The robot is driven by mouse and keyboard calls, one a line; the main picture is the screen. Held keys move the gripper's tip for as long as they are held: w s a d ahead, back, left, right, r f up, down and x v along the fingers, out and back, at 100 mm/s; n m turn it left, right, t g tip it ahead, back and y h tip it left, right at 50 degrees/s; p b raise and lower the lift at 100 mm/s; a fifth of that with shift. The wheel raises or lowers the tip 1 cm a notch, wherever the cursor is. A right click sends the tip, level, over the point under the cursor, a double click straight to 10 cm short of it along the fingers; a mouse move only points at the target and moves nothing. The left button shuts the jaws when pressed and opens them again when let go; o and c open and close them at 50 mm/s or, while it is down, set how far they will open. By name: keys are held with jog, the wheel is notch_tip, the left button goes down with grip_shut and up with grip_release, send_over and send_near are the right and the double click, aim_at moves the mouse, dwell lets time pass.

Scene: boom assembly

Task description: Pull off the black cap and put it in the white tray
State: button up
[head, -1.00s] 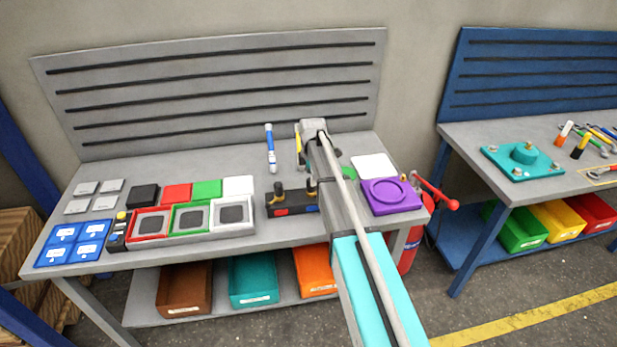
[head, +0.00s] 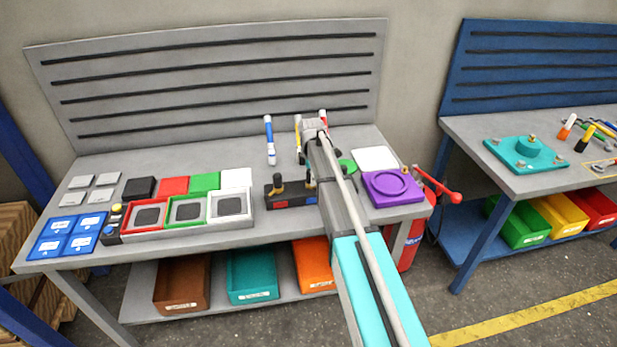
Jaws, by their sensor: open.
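No part in the head view is clearly the black cap. A low black block (head: 290,194) stands on the grey bench, with a brass-and-dark knob (head: 277,184) upright at its left end; its right end is partly behind my arm. The white tray (head: 231,219) is the rightmost of three framed trays and has a dark pad inside. My arm reaches over the bench to the right of the block. My gripper is hidden behind my own arm links, so its fingers do not show.
A blue-and-white pen (head: 269,141), a yellow one (head: 298,137) and a red-tipped one (head: 323,115) are at the back. Red (head: 147,231) and green (head: 187,224) trays adjoin the white tray. A purple plate (head: 392,188) lies right of my arm. The bench's back left is clear.

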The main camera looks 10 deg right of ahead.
grip_shut()
dwell(0.5)
jog(key=shift+w+r+p, duration=0.3)
jog(key=shift+r+p, duration=0.6)
jog(key=shift+p, duration=0.05)
dwell(1.3)
jog(key=shift+r+p, duration=0.35)
jog(key=shift+r, duration=0.05)
dwell(0.5)
dwell(0.5)
grip_release()
jog(key=shift+s, duration=0.2)
jog(key=shift+s, duration=0.1)
